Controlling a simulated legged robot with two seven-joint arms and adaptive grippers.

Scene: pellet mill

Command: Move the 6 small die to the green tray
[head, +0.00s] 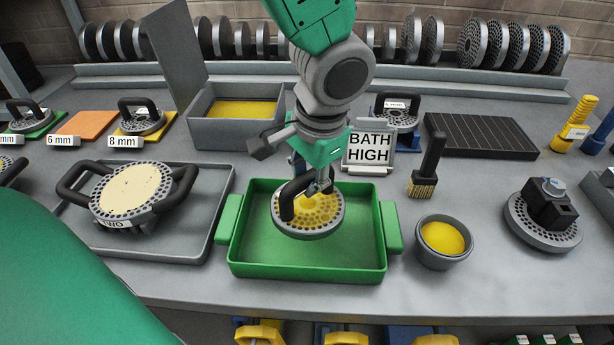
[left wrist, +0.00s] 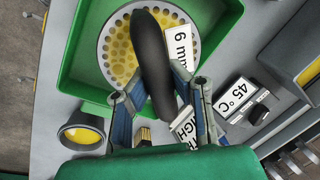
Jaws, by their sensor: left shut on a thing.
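The 6 mm die (head: 308,212) is a small round grey plate with yellow-looking holes and a black arched handle. My left gripper (head: 322,184) is shut on that handle. The die is within the outline of the green tray (head: 308,263), towards its back; I cannot tell whether it touches the tray floor. In the left wrist view the fingers (left wrist: 165,100) straddle the black handle, and the die (left wrist: 118,45) shows its "6 mm" label, with the green tray (left wrist: 80,75) around it. My right gripper is not in view.
The orange 6 mm pad (head: 84,125) is bare. A large two-handled die (head: 130,193) lies in a grey tray at left. A yellow-filled bowl (head: 442,240) and a brush (head: 428,165) stand right of the green tray. Behind are a "BATH HIGH" sign (head: 369,150) and an open yellow-filled box (head: 235,127).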

